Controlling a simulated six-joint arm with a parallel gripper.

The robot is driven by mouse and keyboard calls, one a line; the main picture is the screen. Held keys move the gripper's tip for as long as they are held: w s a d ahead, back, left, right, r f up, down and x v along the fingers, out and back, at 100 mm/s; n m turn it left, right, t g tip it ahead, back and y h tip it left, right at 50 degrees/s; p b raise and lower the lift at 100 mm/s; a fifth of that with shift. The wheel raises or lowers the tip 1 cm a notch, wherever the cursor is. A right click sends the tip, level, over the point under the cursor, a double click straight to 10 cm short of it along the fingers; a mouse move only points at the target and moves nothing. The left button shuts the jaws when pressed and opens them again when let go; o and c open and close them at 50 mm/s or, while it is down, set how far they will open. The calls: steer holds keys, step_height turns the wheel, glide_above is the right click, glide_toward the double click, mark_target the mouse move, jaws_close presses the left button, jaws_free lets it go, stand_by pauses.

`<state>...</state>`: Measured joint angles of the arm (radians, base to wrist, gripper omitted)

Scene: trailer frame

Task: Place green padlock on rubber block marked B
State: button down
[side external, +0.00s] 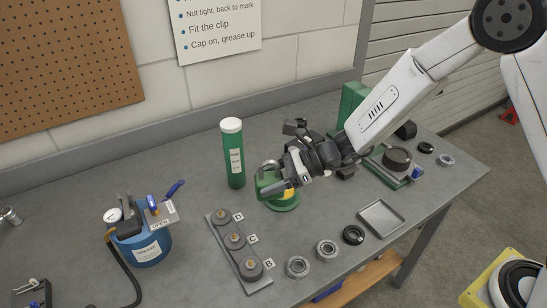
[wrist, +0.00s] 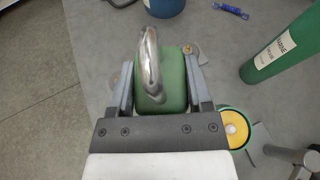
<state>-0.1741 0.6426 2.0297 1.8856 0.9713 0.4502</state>
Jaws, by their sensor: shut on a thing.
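A green padlock (side external: 268,184) with a metal shackle is held up above the table in my gripper (side external: 271,187). In the wrist view the padlock (wrist: 174,85) sits between both fingers of my gripper (wrist: 158,88), shackle towards the camera. A grey plate (side external: 233,251) carries three round dark rubber blocks in a row, with letter labels beside them. The block marked B (side external: 251,267) is nearest the front edge and looks empty. The padlock is behind and to the right of the plate, apart from it. In the wrist view the blocks are mostly hidden behind the padlock and fingers.
A green bottle (side external: 232,153) with a white cap stands behind the padlock. A round green item with yellow (side external: 284,202) lies below my gripper. A blue tank (side external: 148,248) stands left of the plate. Bearings (side external: 327,250) and a shallow tray (side external: 381,218) lie to the right.

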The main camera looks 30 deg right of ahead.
steer(key=w+d+r+m+t+h, duration=0.1)
steer(key=w+d+m+t+h, duration=0.15)
steer(key=d, duration=0.65)
steer(key=w+d+r+m+t+h, duration=0.1)
steer(key=w+d+m+t+h, duration=0.2)
steer(key=d, duration=0.5)
steer(key=w+d+r+m+t+h, duration=0.15)
steer(key=w+d+m, duration=0.25)
steer(key=d, duration=0.5)
glide_above(318, 138)
steer(key=a, duration=0.5)
steer(key=shift+t, duration=0.3)
steer(key=f, duration=0.9)
steer(key=shift+d+f, duration=0.15)
steer(key=shift+d, duration=0.1)
steer(key=shift+w+f, duration=0.35)
steer(key=shift+w+f, duration=0.25)
steer(key=shift+f, duration=1.6)
steer(key=shift+f, duration=0.15)
